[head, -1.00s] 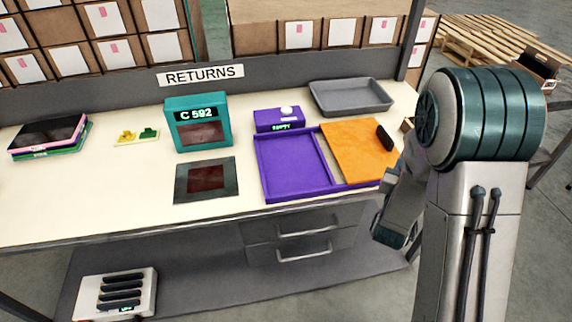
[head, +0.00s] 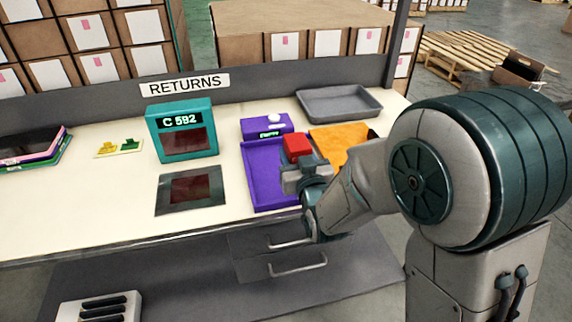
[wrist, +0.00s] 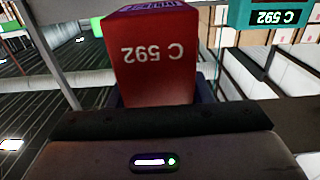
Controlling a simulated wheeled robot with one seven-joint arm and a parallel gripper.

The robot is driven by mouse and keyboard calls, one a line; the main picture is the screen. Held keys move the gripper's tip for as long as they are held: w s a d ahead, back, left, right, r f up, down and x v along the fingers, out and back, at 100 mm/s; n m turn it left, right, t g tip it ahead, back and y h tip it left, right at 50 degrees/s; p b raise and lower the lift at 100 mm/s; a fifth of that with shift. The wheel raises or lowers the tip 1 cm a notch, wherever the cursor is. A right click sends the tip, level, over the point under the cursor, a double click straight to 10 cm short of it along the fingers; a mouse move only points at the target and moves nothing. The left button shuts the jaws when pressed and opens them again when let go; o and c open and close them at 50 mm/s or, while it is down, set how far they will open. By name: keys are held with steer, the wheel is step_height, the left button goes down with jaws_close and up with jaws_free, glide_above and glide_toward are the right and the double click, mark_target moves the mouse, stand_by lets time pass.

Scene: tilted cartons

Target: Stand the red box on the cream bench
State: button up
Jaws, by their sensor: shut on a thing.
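The red box (head: 297,147) is held by my gripper (head: 300,168) and appears in front of the purple and orange trays in the head view. In the wrist view the red box (wrist: 155,55) shows "C 592" upside down, with a purple label on its end. My gripper is shut on it; the fingers are mostly hidden. The cream bench (head: 100,205) lies behind and left. Whether the box touches anything below cannot be told.
A teal display (head: 182,130) reading "C 592" stands behind a dark pad (head: 190,190). A purple tray (head: 262,172), an orange panel (head: 335,138) and a grey tray (head: 340,101) take up the right side. Folders (head: 40,147) lie far left. The bench's left-front surface is bare.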

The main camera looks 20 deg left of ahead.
steer(key=shift+w+a+f, duration=0.7)
steer(key=shift+w+f, duration=0.2)
steer(key=shift+f, duration=0.45)
steer(key=shift+w+a+f, duration=0.7)
steer(key=shift+w+f, duration=0.2)
steer(key=shift+f, duration=0.4)
steer(key=shift+w+a+f, duration=0.7)
steer(key=shift+w+f, duration=0.2)
steer(key=shift+f, duration=0.45)
steer(key=shift+f, duration=0.2)
steer(key=o, duration=1.1)
steer(key=shift+c, duration=0.2)
steer(key=shift+r, duration=0.15)
steer(key=shift+s, duration=0.1)
steer(key=b+v, duration=0.1)
steer(key=v, duration=1)
steer(key=shift+s+d, duration=0.2)
steer(key=shift+s, duration=0.15)
